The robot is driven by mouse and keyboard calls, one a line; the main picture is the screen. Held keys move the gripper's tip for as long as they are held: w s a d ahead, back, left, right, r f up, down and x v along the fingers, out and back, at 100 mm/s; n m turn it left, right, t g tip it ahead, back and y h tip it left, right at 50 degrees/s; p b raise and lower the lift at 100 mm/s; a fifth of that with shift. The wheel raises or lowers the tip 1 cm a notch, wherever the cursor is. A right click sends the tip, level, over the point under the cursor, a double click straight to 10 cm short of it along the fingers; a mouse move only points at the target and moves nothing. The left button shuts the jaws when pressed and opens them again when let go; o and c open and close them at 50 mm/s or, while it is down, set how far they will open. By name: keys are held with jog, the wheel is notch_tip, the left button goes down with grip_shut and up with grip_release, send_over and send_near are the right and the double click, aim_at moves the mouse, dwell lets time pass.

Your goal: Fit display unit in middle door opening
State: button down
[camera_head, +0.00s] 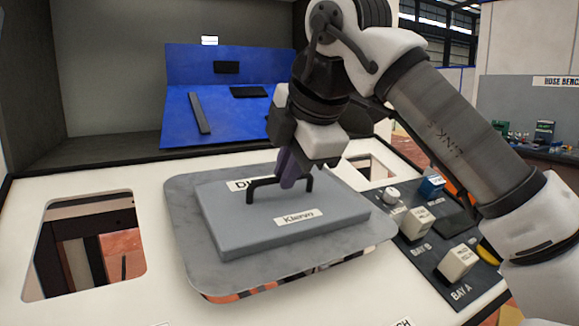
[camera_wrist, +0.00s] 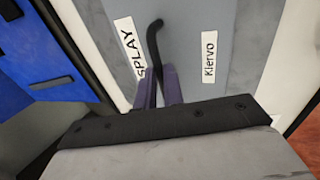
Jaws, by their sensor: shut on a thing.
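The display unit (camera_head: 225,270) is a grey plate with a raised block, a black bar handle and a "Kiervo" label; it also shows in the wrist view (camera_wrist: 185,35). My gripper (camera_head: 291,180) is shut on the black handle, its purple fingers around the bar, also in the wrist view (camera_wrist: 160,92). The unit lies over the middle of the white door panel (camera_head: 150,290) and covers most of the middle opening (camera_head: 270,286). A strip of that opening shows under its front edge, so it is not flush there. Its back edge is partly hidden by my arm.
Empty openings lie at the left (camera_head: 90,245) and right (camera_head: 378,163) of the door. A dark control panel (camera_head: 430,250) with blocks marked BAY A and BAY B is right of the unit. A blue tray (camera_head: 185,110) with black bars stands behind.

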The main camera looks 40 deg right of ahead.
jog(key=shift+s+f+t+b, duration=0.1)
jog(key=shift+f+t+b, duration=0.3)
jog(key=shift+b, duration=0.75)
jog(key=shift+s+f+t+b, duration=0.1)
jog(key=shift+t+b, duration=0.5)
jog(key=shift+b, duration=0.5)
jog(key=shift+s+a+r+h, duration=0.1)
jog(key=shift+s+r+h, duration=0.2)
jog(key=shift+r, duration=0.2)
dwell(0.5)
jog(key=shift+w+p, duration=0.4)
jog(key=shift+w, duration=0.2)
jog(key=shift+w+f+b, duration=0.2)
jog(key=shift+f+b, duration=0.3)
jog(key=shift+f, duration=0.1)
jog(key=shift+w+f+b, duration=0.15)
jog(key=shift+f+b, duration=0.35)
jog(key=shift+f, duration=0.1)
dwell(2.2)
dwell(0.4)
jog(key=c, duration=1.5)
grip_release()
jog(key=shift+w+d+f, duration=0.15)
jog(key=shift+w+d, duration=0.05)
jog(key=shift+d, duration=0.05)
jog(key=shift+o, duration=0.3)
jog(key=shift+s+a, duration=0.1)
